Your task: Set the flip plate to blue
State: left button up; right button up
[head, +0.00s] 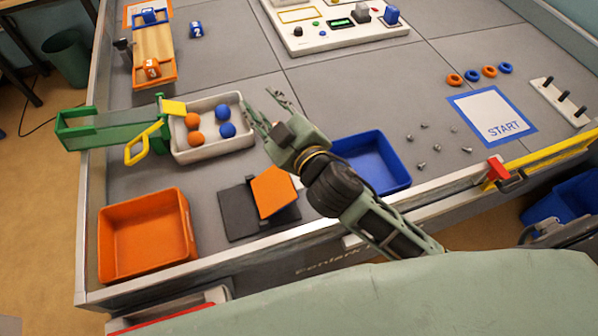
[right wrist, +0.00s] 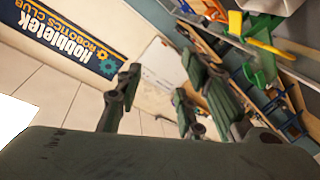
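The flip plate (head: 273,192) shows an orange face in the head view. It lies over the right part of a dark base (head: 238,214) and looks slightly tilted. No blue face shows on it. My right gripper (head: 262,97) is above and beyond the plate, near the right end of the white tray. Its fingers are spread, with nothing between them. The spread fingers also show in the right wrist view (right wrist: 160,85), where I cannot make out the plate. My left gripper is not in view.
An orange bin (head: 146,262) stands left of the plate and a blue bin (head: 392,180) right of it, partly behind my right arm. A white tray (head: 200,150) with orange and blue balls lies beyond, beside a green ramp (head: 95,132). Loose screws (head: 422,163) lie farther right.

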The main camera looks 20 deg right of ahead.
jog(key=a+r+n+y, duration=0.6)
jog(key=a+n+y, duration=0.2)
jog(key=a+n, duration=0.15)
jog(key=s+a+f+n+g+y, duration=0.2)
jog(key=s+a+n+g+y, duration=0.3)
jog(key=n+g, duration=0.4)
notch_tip(320, 180, down, 9)
jog(key=s+d+n+g+h, duration=0.1)
jog(key=n+g+h, duration=0.2)
jog(key=n+g, duration=0.3)
jog(key=w+d+f+n+g+h, duration=0.1)
jog(key=d+f+h, duration=0.45)
jog(key=d, duration=0.55)
jog(key=w+d+f+n+g+h, duration=0.15)
jog(key=d+f+h, duration=0.4)
jog(key=d, duration=0.55)
jog(key=shift+t+y, duration=0.45)
jog(key=shift+y, duration=0.05)
jog(key=p+x, duration=0.1)
jog(key=x, duration=0.6)
jog(key=shift+a+f, duration=0.1)
jog(key=shift+f, duration=0.25)
jog(key=shift+c, duration=0.5)
grip_shut()
